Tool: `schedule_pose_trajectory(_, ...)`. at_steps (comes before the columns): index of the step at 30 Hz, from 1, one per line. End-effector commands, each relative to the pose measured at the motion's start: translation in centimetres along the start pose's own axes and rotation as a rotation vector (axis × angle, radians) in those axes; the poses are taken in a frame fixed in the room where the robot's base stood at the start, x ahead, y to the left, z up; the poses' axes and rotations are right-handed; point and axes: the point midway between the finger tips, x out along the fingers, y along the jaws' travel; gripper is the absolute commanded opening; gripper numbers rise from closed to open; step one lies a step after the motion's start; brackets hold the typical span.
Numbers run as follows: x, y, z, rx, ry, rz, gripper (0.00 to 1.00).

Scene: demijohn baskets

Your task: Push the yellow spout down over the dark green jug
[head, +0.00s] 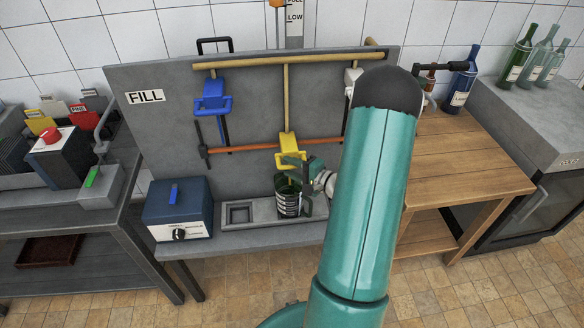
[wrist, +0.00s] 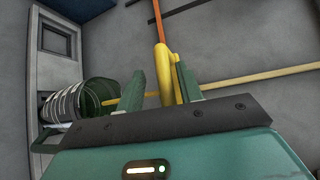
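The yellow spout (head: 289,143) hangs on the front of the grey back panel, its looped handle at the lower end. The dark green jug (head: 286,186) stands below it in a banded basket. In the wrist view the jug (wrist: 100,92) appears sideways at the left, and a thin yellow tube reaches its mouth; how far it enters is unclear. My gripper (head: 303,163) is at the spout's handle, above the jug. In the wrist view the yellow handle (wrist: 162,72) lies between my spread green fingers, close to the right one, with a gap at the left one.
A blue spout (head: 211,95) hangs at the panel's left and a white one (head: 352,80) at its right. A blue box (head: 178,209) stands left of the jug's grey tray (head: 240,213). A wooden table (head: 465,165) is at right. An orange bar (head: 245,147) crosses the panel.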

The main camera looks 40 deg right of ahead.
Motion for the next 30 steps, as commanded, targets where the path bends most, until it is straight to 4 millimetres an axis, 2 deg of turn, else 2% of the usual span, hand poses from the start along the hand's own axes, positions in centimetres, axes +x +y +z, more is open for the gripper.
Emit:
schedule_pose_trajectory(4, -0.6, -0.1, -0.1, -0.001, 0.002, -0.002, 0.36)
schedule_pose_trajectory(8, -2.3, -0.1, -0.1, -0.002, 0.003, -0.001, 0.36)
schedule_pose_trajectory(21, -11.7, 0.0, -0.1, 0.001, 0.004, 0.0, 0.36)
schedule_pose_trajectory(25, -13.2, 0.0, 0.0, 0.0, 0.001, 0.0, 0.36)
schedule_pose_trajectory(30, -13.9, 0.0, 0.0, 0.0, 0.0, 0.0, 0.36)
